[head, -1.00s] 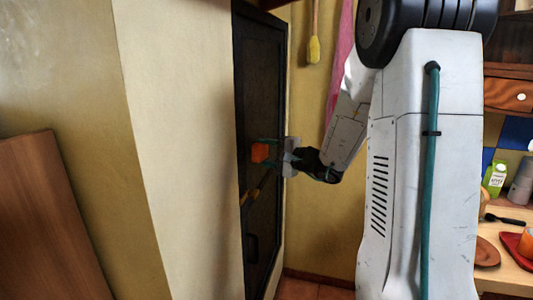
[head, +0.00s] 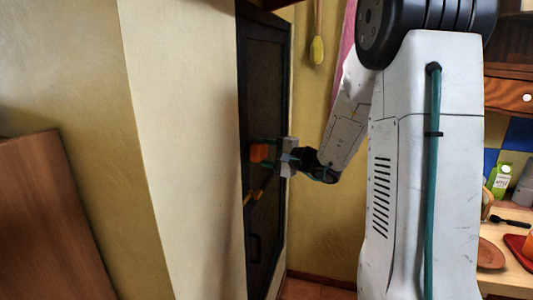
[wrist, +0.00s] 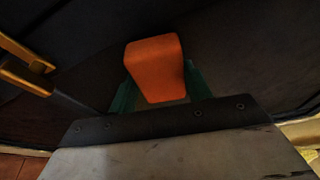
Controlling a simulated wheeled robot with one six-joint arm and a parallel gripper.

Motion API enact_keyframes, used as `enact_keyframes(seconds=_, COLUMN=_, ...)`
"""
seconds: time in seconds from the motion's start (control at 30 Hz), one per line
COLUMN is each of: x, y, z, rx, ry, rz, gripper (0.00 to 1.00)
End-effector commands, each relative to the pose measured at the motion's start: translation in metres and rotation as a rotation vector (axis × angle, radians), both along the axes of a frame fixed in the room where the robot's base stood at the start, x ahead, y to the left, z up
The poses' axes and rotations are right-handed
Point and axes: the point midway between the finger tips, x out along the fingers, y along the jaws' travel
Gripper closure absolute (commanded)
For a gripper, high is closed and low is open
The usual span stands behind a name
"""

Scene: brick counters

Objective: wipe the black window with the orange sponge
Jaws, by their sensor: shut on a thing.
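The orange sponge (head: 258,153) is held between the green fingers of my gripper (head: 262,150). In the wrist view the sponge (wrist: 155,66) stands out beyond the fingertips of my gripper (wrist: 158,88), which is shut on it. The black window (head: 266,90) is a tall dark panel in a dark frame, set in the wall left of my arm. The sponge is at the window's middle height, close to its dark surface. I cannot tell whether it touches.
A yellow-orange handle (wrist: 26,66) on the dark panel is left of the sponge in the wrist view. A cream wall (head: 185,150) stands left of the window. A brown board (head: 50,220) leans at far left. A counter with a red board (head: 519,247) is at right.

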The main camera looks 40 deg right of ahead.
Motion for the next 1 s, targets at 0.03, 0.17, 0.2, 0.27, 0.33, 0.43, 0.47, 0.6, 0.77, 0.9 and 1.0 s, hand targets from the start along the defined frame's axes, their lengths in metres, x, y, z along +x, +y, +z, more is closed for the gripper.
enact_keyframes(seconds=0.03, x=0.001, y=0.001, z=0.000, rx=0.000, ry=0.000, rz=0.000, gripper=0.69)
enact_keyframes(seconds=0.17, x=0.003, y=0.002, z=0.000, rx=0.000, ry=0.000, rz=0.000, gripper=0.69)
enact_keyframes(seconds=0.2, x=0.004, y=0.003, z=0.000, rx=0.000, ry=-0.001, rz=0.000, gripper=0.69)
enact_keyframes(seconds=0.27, x=0.005, y=0.003, z=0.000, rx=0.000, ry=0.000, rz=0.000, gripper=0.69)
enact_keyframes(seconds=0.33, x=0.005, y=0.004, z=0.000, rx=0.000, ry=0.000, rz=-0.001, gripper=0.69)
enact_keyframes(seconds=0.43, x=0.006, y=0.002, z=0.000, rx=0.000, ry=-0.001, rz=-0.001, gripper=0.69)
enact_keyframes(seconds=0.47, x=0.007, y=0.000, z=0.000, rx=-0.001, ry=-0.001, rz=-0.001, gripper=0.69)
enact_keyframes(seconds=0.6, x=0.014, y=-0.010, z=0.000, rx=-0.001, ry=0.000, rz=-0.001, gripper=0.69)
enact_keyframes(seconds=0.77, x=0.023, y=-0.022, z=0.000, rx=0.000, ry=-0.001, rz=-0.001, gripper=0.69)
enact_keyframes(seconds=0.9, x=0.027, y=-0.028, z=0.000, rx=0.000, ry=0.000, rz=-0.001, gripper=0.69)
enact_keyframes(seconds=1.0, x=0.028, y=-0.029, z=0.000, rx=-0.001, ry=0.000, rz=-0.001, gripper=0.69)
